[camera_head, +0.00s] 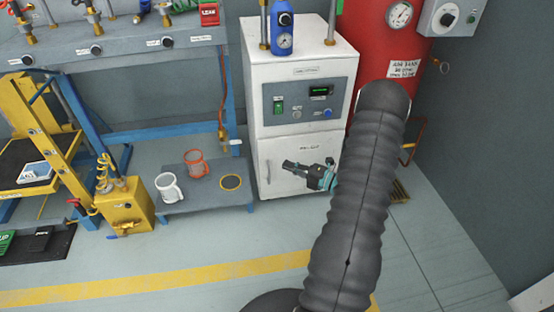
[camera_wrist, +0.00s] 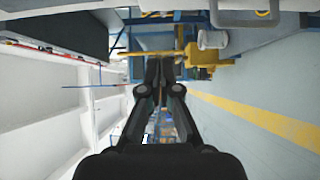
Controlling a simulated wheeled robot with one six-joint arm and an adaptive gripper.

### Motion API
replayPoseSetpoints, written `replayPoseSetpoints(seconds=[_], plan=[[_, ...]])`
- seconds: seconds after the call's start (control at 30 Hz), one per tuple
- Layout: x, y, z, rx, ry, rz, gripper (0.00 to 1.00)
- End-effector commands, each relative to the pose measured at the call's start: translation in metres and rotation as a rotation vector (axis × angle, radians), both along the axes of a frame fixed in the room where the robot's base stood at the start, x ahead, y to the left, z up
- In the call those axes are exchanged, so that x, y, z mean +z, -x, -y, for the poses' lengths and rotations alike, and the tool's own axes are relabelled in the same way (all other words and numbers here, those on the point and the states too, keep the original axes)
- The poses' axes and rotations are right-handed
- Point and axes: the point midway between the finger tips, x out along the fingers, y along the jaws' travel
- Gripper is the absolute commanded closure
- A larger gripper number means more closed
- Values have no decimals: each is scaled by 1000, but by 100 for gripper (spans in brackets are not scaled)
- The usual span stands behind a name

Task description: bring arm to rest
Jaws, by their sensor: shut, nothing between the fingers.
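My gripper (camera_head: 294,166) is in the air in front of the white cabinet (camera_head: 303,153) in the head view. It points left, and its black fingers are together with nothing between them. In the wrist view my gripper (camera_wrist: 159,65) shows two dark fingers closed in the middle of the picture. My dark ribbed arm crosses the right half of the head view and hides part of the red tank and the floor.
A low grey table (camera_head: 207,201) bears a white mug (camera_head: 168,188), an orange mug (camera_head: 196,165) and a yellow-ringed disc (camera_head: 231,182). A red tank (camera_head: 365,45) stands right. The floor in front (camera_head: 200,255) is clear.

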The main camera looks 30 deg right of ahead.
Motion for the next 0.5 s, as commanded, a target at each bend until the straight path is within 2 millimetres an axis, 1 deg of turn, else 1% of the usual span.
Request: replayPoseSetpoints(seconds=[0.03,0.1,0.2,0.33,0.5], plan=[[0,7,4,-2,-1,-1,100],[0,15,7,-1,-1,-1,100],[0,22,9,1,-1,-2,100],[0,26,10,4,0,-1,100],[0,25,9,6,4,3,100]])
